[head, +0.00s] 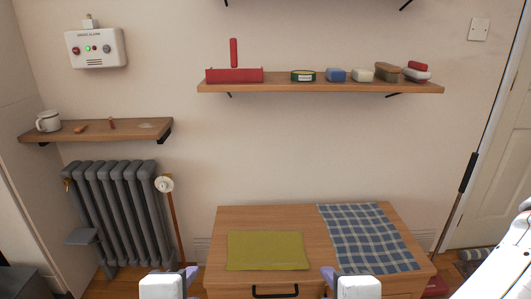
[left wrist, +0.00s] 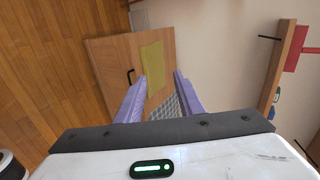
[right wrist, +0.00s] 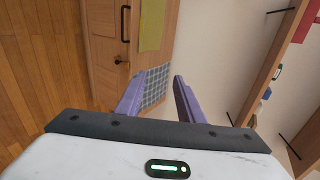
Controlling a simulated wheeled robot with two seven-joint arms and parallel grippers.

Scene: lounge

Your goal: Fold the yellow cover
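The yellow cover (head: 266,251) lies flat on the left part of the wooden chest top, near its front edge. It also shows in the left wrist view (left wrist: 153,64) and partly in the right wrist view (right wrist: 151,26). My left gripper (left wrist: 163,78) is open and empty, with purple fingers apart. My right gripper (right wrist: 160,80) is also open and empty. In the head view both grippers show at the bottom edge, in front of the chest and apart from the cover.
A blue checked cloth (head: 366,238) covers the right part of the chest (head: 235,217). A black handle (head: 274,290) is on the chest front. A wall shelf (head: 320,87) with several small items hangs above. A grey radiator (head: 118,210) stands left.

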